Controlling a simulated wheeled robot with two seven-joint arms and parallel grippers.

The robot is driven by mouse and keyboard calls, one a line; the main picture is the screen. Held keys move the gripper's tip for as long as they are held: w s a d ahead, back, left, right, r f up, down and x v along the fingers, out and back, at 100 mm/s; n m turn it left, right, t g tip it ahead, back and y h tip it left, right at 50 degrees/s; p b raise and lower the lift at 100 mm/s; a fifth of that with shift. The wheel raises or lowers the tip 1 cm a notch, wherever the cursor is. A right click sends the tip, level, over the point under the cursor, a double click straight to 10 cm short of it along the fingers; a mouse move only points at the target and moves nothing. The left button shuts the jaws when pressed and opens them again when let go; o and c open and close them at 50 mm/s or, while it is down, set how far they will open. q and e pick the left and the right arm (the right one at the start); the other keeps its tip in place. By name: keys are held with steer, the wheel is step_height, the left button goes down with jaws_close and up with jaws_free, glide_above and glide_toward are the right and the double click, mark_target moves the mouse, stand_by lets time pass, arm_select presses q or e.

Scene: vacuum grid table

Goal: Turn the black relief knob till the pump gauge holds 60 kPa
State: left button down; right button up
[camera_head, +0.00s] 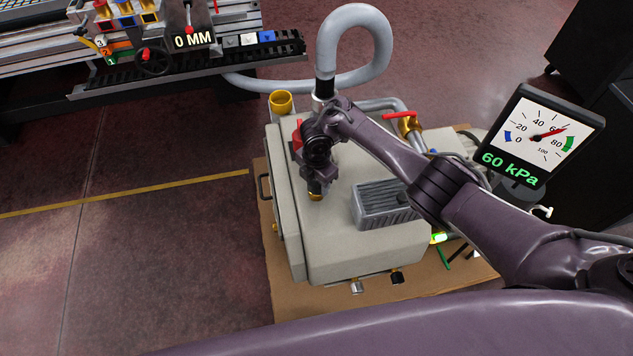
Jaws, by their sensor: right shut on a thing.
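The pump (335,250) is a beige box on a brown board. My right gripper (316,181) points down over its top, left of the grey finned block. It is shut on the black relief knob, which the gripper mostly hides; a brass part (316,195) shows just below the jaws. The pump gauge (540,136) stands at the right, with a white dial and a red needle pointing up and right. Its green digits read 60 kPa. My left gripper is out of view.
A grey hose (377,62) loops up from the pump top. A red-handled valve (400,116) and a brass cup (281,102) stand near its back edge. The grid table (45,55) with a "0 MM" display is at upper left. Floor at left is clear.

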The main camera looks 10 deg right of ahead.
steer(key=shift+n, duration=0.4)
steer(key=shift+w, duration=0.1)
steer(key=o, duration=1)
steer(key=shift+c, duration=0.2)
steer(key=shift+r, duration=0.15)
step_height(320, 180, up, 8)
steer(key=shift+f+p, duration=0.2)
steer(key=shift+p, duration=0.6)
